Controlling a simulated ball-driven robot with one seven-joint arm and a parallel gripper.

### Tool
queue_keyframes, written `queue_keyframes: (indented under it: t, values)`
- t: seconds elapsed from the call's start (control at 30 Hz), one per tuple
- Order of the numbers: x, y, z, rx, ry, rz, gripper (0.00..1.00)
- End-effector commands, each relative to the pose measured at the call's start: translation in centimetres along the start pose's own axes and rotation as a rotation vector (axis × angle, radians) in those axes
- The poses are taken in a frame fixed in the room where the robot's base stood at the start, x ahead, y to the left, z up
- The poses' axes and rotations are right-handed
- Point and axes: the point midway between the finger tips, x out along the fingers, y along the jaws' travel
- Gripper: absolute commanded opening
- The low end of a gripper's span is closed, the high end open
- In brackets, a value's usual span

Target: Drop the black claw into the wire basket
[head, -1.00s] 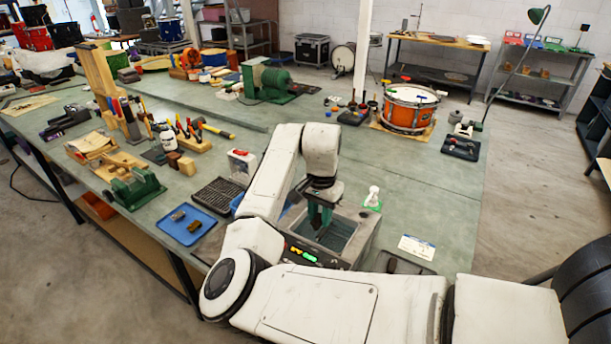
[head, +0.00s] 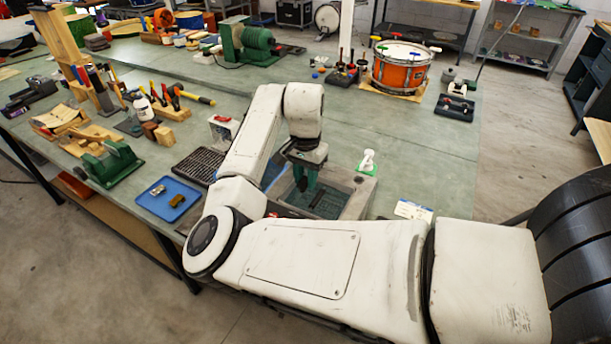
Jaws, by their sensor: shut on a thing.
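My gripper (head: 304,180) points down over the open tank of a grey box on the bench. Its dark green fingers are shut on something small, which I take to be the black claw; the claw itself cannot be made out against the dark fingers. The wire basket (head: 329,204) appears as a dark greenish mesh inside the tank, below and to the right of the fingertips. My arm hides the box's front and left parts. I cannot tell how high the fingertips are above the mesh.
A blue tray (head: 152,205) with two small parts and a black ribbed mat (head: 199,165) lie left of the box. A white bottle on a green base (head: 367,162) stands at its back right. A white card (head: 413,210) lies right. Bench behind is mostly clear.

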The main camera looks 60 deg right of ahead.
Motion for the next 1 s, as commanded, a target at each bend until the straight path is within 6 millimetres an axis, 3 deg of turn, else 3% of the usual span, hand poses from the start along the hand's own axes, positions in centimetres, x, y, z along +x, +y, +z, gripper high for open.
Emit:
queue_keyframes:
  t: [0.47, 0.5, 0.77, 1.0]
  values:
    - [0.07, 0.0, 0.0, 0.0, 0.0, 0.0, 0.0]
    - [0.07, 0.0, 0.0, 0.0, 0.0, 0.0, 0.33]
    - [0.08, 0.01, 0.0, 0.0, 0.0, 0.0, 0.57]
    - [0.06, 0.01, 0.0, 0.0, 0.0, 0.0, 0.58]
